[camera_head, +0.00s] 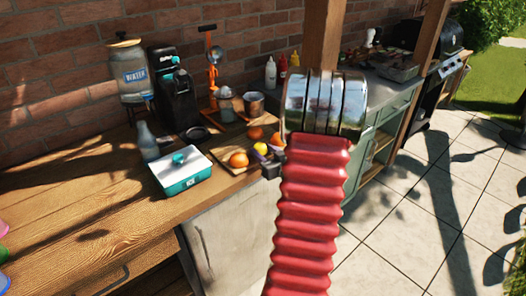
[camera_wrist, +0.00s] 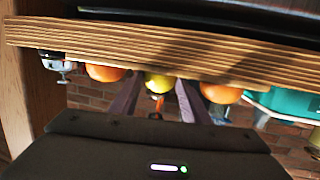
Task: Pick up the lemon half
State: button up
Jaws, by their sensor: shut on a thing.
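The yellow lemon half (camera_head: 261,148) shows at the right end of the wooden board (camera_head: 222,158) in the head view. In the wrist view, which looks upside down, the lemon half (camera_wrist: 157,82) lies between the two dark fingers of my gripper (camera_wrist: 157,94). The gripper is shut on it. Only part of the lemon shows, and I cannot tell whether it still touches the board. In the head view my gripper (camera_head: 270,163) is small and dark, partly hidden behind my red arm sleeve.
Oranges (camera_head: 239,159) (camera_head: 277,139) sit close on both sides of the lemon. A teal ice box (camera_head: 184,184) and a grey bottle (camera_head: 147,142) stand left of the board. Pots (camera_head: 254,104) stand behind. The wooden counter (camera_head: 100,208) is mostly clear at front left.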

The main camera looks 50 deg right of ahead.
notch_tip(320, 180, up, 10)
dwell(0.6)
jog(key=shift+s+f, duration=0.1)
dwell(0.4)
